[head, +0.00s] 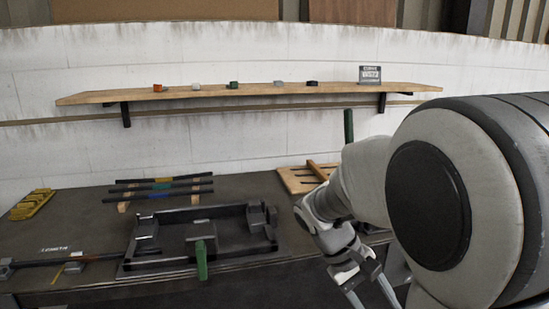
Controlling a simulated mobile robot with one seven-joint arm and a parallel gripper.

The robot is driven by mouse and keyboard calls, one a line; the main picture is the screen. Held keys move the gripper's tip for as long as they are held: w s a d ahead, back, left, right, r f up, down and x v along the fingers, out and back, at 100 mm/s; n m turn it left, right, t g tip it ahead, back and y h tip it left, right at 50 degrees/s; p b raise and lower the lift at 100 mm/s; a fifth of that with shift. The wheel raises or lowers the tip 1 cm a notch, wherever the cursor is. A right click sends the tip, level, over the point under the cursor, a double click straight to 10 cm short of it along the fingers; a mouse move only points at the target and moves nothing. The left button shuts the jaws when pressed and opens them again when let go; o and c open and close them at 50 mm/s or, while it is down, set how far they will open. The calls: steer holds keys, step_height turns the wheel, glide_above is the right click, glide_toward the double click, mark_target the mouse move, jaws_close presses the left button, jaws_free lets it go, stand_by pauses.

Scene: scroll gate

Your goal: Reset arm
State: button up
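My arm comes in from the right side of the head view, with a large white and black joint close to the camera. My gripper (372,296) hangs at the lower middle right, pointing down, in front of the table's front edge. Its two fingers are spread apart, and nothing shows between them. The fingertips run to the bottom edge of the picture.
A dark table (90,215) holds a black frame fixture (170,262), several bars on a rack (160,188), a yellow slotted piece (32,203) and a wooden slatted tray (300,180). A wooden shelf (420,87) above carries several small blocks. Green upright pieces stand at the fixture's front (201,260) and beside my arm (348,125).

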steer(key=s+a+r+m+t+y, duration=0.3)
steer(key=s+a+r+t+y, duration=0.25)
steer(key=s+r+t, duration=0.35)
step_height(320, 180, up, 13)
steer(key=s+y+p, duration=0.1)
steer(key=s+p, duration=0.1)
steer(key=p, duration=1.1)
steer(key=shift+d+g+p, duration=0.25)
steer(key=shift+g+p, duration=0.15)
